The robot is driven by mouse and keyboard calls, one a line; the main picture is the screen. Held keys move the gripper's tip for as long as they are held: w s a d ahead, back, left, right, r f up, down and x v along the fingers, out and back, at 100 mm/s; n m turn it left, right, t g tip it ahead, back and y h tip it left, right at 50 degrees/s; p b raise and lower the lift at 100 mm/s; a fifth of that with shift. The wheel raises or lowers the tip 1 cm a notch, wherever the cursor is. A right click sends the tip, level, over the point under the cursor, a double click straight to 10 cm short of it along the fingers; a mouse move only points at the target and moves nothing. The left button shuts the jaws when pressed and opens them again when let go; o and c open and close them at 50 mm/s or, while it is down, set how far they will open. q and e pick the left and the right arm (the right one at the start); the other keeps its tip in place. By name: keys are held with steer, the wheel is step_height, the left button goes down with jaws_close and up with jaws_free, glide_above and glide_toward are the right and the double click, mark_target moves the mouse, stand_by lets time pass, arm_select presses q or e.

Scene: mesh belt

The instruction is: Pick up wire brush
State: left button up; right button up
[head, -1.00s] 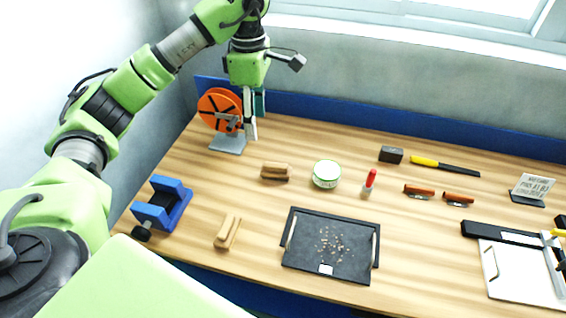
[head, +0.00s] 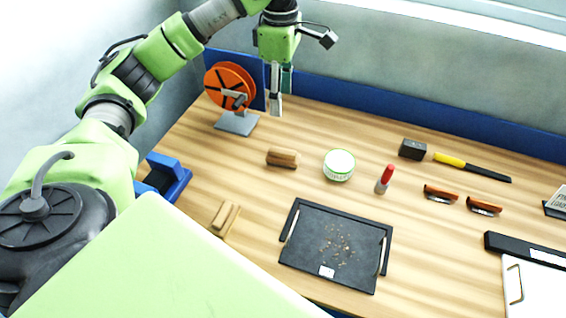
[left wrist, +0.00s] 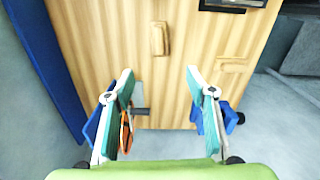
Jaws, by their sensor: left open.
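I cannot tell for sure which item is the wire brush. Two wooden block-shaped pieces lie on the bench: one (head: 283,158) behind the tray's left end, one (head: 226,216) near the front edge. Two small orange-brown handled pieces with pale metallic undersides, one (head: 440,192) left of the other (head: 484,205), lie at the right. My left gripper (head: 275,108) is open and empty, pointing down above the bench beside the orange reel. In the left wrist view its spread fingers (left wrist: 158,75) frame bare wood, with one wooden block (left wrist: 160,39) beyond them. My right gripper is out of view.
The orange reel (head: 228,84) on its stand is close left of my gripper. A white tin (head: 339,165), red-capped tube (head: 384,180), black block (head: 412,149) and yellow-handled tool (head: 470,167) stand or lie rightward. A black tray (head: 312,262) holds small bits.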

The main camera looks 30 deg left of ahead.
arm_select(q)
steer(key=b, duration=0.4)
glide_above(283, 150)
step_height(283, 150, down, 5)
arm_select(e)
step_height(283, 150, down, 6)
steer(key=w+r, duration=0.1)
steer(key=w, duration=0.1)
arm_select(q)
step_height(283, 150, down, 9)
steer(key=shift+a+f+p, duration=0.1)
steer(key=shift+f+p, duration=0.1)
steer(key=shift+p, duration=0.6)
steer(key=shift+s+f, duration=0.1)
steer(key=shift+f, duration=0.2)
steer(key=f+p, duration=0.2)
steer(key=f, duration=0.1)
steer(key=shift+d+f, duration=0.2)
steer(key=shift+f, duration=0.6)
steer(key=c, duration=1.3)
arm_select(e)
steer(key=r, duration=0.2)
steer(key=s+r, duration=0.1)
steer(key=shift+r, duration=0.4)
